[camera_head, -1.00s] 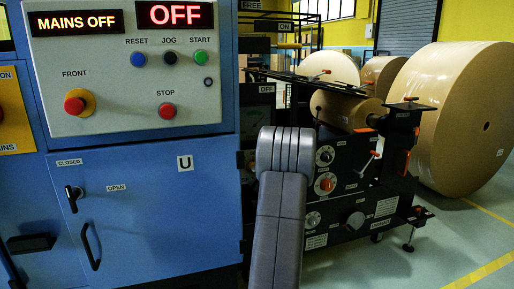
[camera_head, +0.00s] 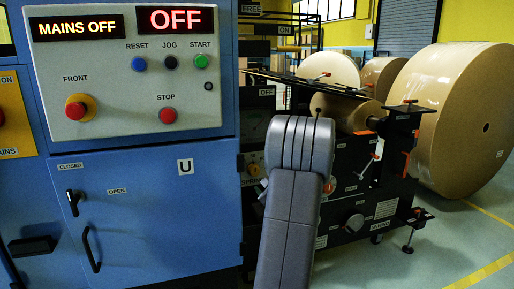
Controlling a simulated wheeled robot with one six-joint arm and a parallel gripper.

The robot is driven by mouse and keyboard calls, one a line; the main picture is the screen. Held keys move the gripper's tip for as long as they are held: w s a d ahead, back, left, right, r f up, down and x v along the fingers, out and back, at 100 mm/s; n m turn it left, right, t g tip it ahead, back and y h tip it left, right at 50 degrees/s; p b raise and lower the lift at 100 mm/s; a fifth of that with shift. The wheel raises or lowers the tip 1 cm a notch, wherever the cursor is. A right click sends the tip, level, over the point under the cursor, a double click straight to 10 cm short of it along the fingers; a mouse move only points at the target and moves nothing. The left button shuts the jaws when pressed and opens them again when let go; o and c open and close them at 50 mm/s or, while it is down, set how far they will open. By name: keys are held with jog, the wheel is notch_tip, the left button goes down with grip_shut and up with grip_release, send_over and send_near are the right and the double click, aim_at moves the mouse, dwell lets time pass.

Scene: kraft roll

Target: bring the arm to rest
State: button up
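My arm stands in the middle of the head view as grey links, in front of the black machine and right of the blue cabinet. Its upper end is a rounded joint; small light and orange parts show beside it. My gripper is not clearly visible, so its fingers cannot be made out. Nothing held by it can be seen.
The blue cabinet (camera_head: 150,230) carries a control panel (camera_head: 125,105) reading MAINS OFF and OFF. The black machine (camera_head: 345,200) with knobs and a kraft roll (camera_head: 345,112) stands behind my arm. Large rolls (camera_head: 455,120) stand at right. Floor (camera_head: 470,235) is clear at lower right.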

send_near(256, 170)
jog(key=x, duration=0.2)
jog(key=b+x, duration=0.1)
jog(key=x, duration=0.5)
jog(key=shift+a+f, duration=0.25)
jog(key=shift+f, duration=0.15)
jog(key=shift+d+r+m+p, duration=0.1)
jog(key=shift+r+m+p, duration=0.25)
jog(key=shift+p, duration=0.65)
jog(key=m+p, duration=0.3)
jog(key=p, duration=0.3)
jog(key=shift+f, duration=0.1)
jog(key=m+p, duration=0.5)
jog(key=p, duration=0.2)
jog(key=shift+d+y, duration=0.1)
jog(key=shift+y, duration=0.3)
jog(key=v, duration=1.2)
jog(key=shift+s+f+p, duration=0.3)
jog(key=shift+s+f, duration=0.1)
jog(key=shift+f, duration=0.05)
